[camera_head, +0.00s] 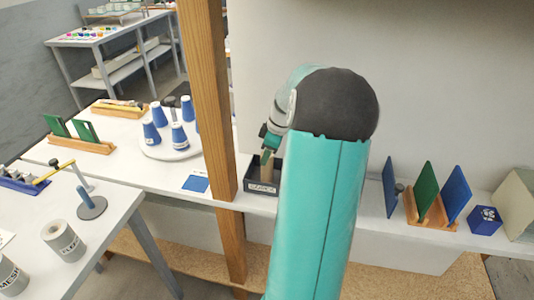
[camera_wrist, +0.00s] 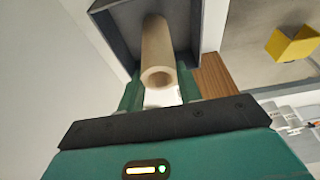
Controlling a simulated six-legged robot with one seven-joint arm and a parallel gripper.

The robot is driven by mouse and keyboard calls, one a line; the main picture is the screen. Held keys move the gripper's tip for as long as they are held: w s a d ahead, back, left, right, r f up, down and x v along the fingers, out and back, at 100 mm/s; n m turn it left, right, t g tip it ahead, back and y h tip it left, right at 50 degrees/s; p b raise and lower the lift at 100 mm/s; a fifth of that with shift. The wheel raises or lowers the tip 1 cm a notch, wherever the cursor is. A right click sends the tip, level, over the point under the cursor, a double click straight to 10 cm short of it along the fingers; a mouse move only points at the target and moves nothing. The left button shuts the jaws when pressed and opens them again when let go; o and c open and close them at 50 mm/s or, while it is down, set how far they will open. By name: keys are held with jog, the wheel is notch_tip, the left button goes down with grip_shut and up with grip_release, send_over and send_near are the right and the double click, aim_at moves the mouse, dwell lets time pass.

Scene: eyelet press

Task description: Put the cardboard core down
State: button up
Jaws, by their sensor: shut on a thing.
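The cardboard core (camera_wrist: 157,50) is a pale tan tube, its open end facing the wrist camera. My gripper (camera_wrist: 160,90) is shut on it, with one green finger on each side. The core's far end reaches inside the walls of a dark open bin (camera_wrist: 117,32). In the head view, the core (camera_head: 266,168) stands roughly upright below my gripper (camera_head: 268,150), within the dark bin (camera_head: 261,188) with a white label on its front. Whether the core touches the bin floor cannot be told. My teal arm hides the bin's right side.
A wooden post (camera_head: 209,100) rises just left of the bin. A blue square (camera_head: 196,183) lies left of the post, near a round white stand (camera_head: 170,148) with several blue cones. Green and blue panels (camera_head: 426,190) stand in a wooden rack at right.

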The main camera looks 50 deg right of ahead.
jog(key=shift+f, duration=0.2)
jog(key=o, duration=1)
jog(key=shift+r, duration=0.1)
jog(key=v, duration=1.2)
jog(key=shift+r, duration=0.15)
